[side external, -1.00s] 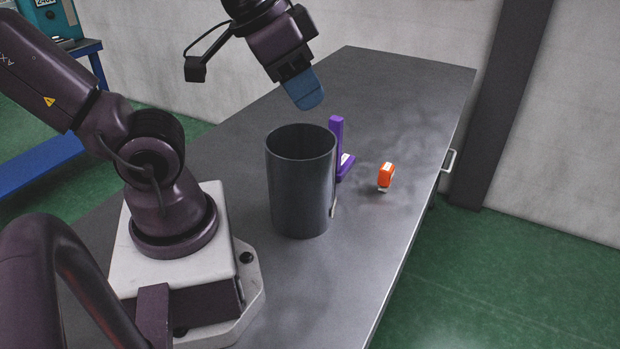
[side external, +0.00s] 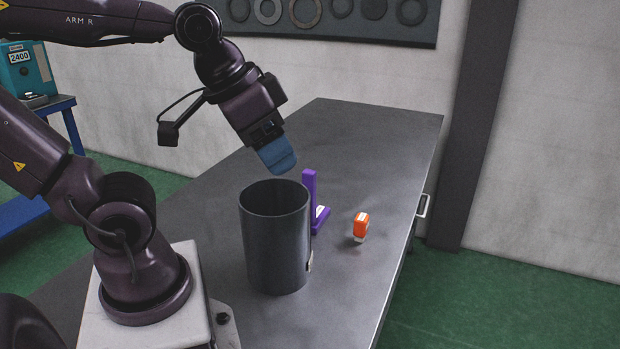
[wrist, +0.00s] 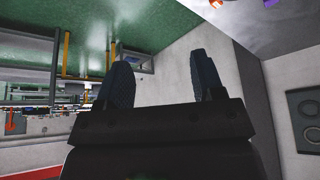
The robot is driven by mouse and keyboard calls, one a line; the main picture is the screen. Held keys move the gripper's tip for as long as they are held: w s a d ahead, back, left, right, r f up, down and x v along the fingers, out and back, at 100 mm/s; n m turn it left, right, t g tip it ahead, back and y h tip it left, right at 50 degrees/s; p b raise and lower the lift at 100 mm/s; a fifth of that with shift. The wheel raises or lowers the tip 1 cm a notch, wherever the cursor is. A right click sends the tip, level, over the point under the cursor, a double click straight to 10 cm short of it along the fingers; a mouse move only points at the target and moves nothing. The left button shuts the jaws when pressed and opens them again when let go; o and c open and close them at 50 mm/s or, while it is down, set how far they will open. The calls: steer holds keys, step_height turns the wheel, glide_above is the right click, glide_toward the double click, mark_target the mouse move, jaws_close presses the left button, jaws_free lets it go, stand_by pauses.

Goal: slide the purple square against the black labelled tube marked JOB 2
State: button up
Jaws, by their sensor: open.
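The black tube (side external: 275,240) stands upright on the grey table in the side view. A small pale label shows edge-on at its right side; its text cannot be read. The purple square (side external: 310,188), an L-shaped piece with one upright leg and one low leg, stands just behind and right of the tube. The tube hides part of it, and I cannot tell whether they touch. My gripper (side external: 279,158) has blue fingers and is above and behind the tube, apart from both things. In the wrist view my gripper (wrist: 162,75) shows two separated fingers with nothing between them.
An orange stamp-like object (side external: 361,226) stands on the table (side external: 385,150) right of the purple square. The table's right edge and a handle (side external: 423,205) lie beyond it. The far part of the table is clear. A panel of rings (side external: 330,15) hangs on the back wall.

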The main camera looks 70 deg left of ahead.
steer(key=w+a+f+n+g, duration=0.4)
steer(key=w+a, duration=0.4)
steer(key=a, duration=0.2)
steer(key=n+g, duration=0.1)
steer(key=n, duration=0.4)
glide_toward(308, 173)
steer(key=shift+a, duration=0.2)
step_height(308, 173, down, 13)
steer(key=shift+r, duration=0.1)
